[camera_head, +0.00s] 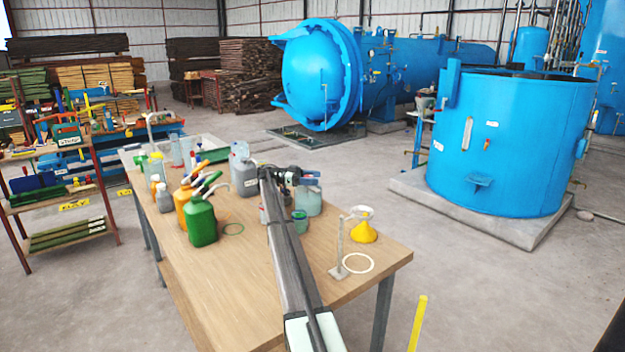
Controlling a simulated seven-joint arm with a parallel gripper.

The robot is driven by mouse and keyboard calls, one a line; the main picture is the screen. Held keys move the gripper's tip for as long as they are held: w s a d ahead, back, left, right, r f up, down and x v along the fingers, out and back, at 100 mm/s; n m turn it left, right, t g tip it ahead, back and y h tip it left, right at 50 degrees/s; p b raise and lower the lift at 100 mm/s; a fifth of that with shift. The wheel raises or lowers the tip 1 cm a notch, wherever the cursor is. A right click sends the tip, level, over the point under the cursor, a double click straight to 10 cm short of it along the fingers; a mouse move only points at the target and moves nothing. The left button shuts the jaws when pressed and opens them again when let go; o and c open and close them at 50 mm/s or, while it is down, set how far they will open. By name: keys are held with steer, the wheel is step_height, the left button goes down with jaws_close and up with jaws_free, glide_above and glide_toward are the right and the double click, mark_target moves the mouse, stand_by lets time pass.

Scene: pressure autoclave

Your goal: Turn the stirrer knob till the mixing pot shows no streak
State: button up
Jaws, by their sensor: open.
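My arm reaches from the bottom of the picture over the wooden workbench (232,290). My gripper (312,173) is at its far end, small in the view, open, and above a grey-blue container (309,202). A small green-lidded pot (299,222) stands just in front of that container, beside my arm. I cannot tell which vessel is the mixing pot. The stirrer knob cannot be made out and may be hidden by my gripper or arm. No streak can be seen at this size. I see no clear contact between my gripper and any vessel.
Left of my arm stand a green canister (202,222), an orange canister (184,205) and a grey jug (243,176). At right are a yellow funnel (364,232), a slim stand (339,250) and a pale ring (358,263). The near left bench top is clear.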

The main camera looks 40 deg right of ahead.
step_height(320, 180, up, 10)
stand_by(0.6)
steer(key=n+t+h, duration=0.3)
steer(key=n+t, duration=1.1)
steer(key=t, duration=0.7)
glide_toward(312, 176)
steer(key=x, duration=0.4)
steer(key=w+x, duration=0.1)
steer(key=x, duration=0.6)
steer(key=shift+w+a+f, duration=0.15)
steer(key=shift+w+f, duration=0.1)
steer(key=shift+w, duration=0.1)
steer(key=shift+c, duration=0.5)
